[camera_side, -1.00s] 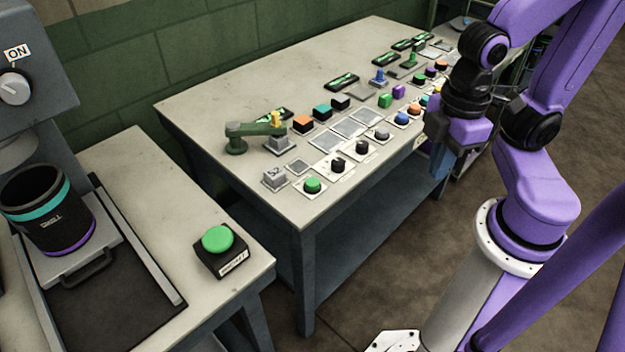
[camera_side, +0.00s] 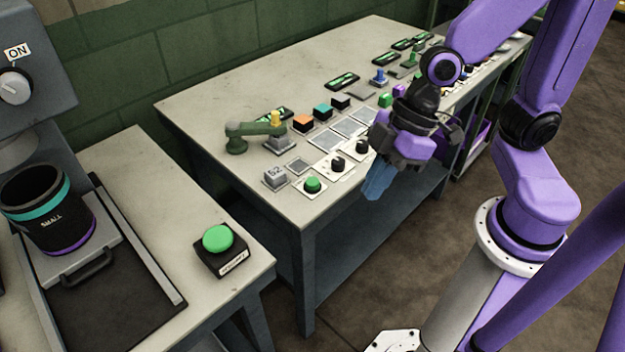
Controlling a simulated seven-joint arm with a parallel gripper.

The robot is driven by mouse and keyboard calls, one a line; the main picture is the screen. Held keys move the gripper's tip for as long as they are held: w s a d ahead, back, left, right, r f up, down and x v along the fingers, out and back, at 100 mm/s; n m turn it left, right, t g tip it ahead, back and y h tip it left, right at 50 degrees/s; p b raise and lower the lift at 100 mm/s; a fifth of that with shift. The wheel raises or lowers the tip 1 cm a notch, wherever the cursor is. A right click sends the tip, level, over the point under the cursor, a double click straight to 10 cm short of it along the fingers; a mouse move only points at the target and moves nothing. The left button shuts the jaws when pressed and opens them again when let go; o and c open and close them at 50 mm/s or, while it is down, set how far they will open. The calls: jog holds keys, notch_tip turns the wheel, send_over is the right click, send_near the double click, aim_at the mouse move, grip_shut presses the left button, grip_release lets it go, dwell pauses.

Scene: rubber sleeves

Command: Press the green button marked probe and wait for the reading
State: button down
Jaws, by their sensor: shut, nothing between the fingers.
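A large green button (camera_side: 217,239) sits on a black box on the near left table; its white label is too small to read. A smaller green button (camera_side: 313,184) sits on a plate at the near left corner of the long table, its marking also unreadable. I cannot tell by label which is the probe button. My gripper (camera_side: 376,188) is shut and empty, fingers down, by the front edge of the long table. It is right of the small green button and apart from it.
Black knobs (camera_side: 338,164), flat grey pads, coloured blocks (camera_side: 322,110) and a green lever arm (camera_side: 252,131) crowd the long table (camera_side: 215,98). A machine holding a black cup (camera_side: 50,215) marked SMALL stands at left. A gap separates the tables.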

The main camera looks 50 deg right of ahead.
jog(key=w+a+f+t, duration=0.1)
jog(key=w+f+t, duration=0.15)
jog(key=w, duration=0.55)
jog(key=m+t+h, duration=0.2)
jog(key=t+h, duration=0.1)
jog(key=t, duration=0.2)
send_over(316, 183)
jog(key=shift+f, duration=0.3)
jog(key=shift+f, duration=4.4)
jog(key=shift+f, duration=0.1)
jog(key=shift+f, duration=0.35)
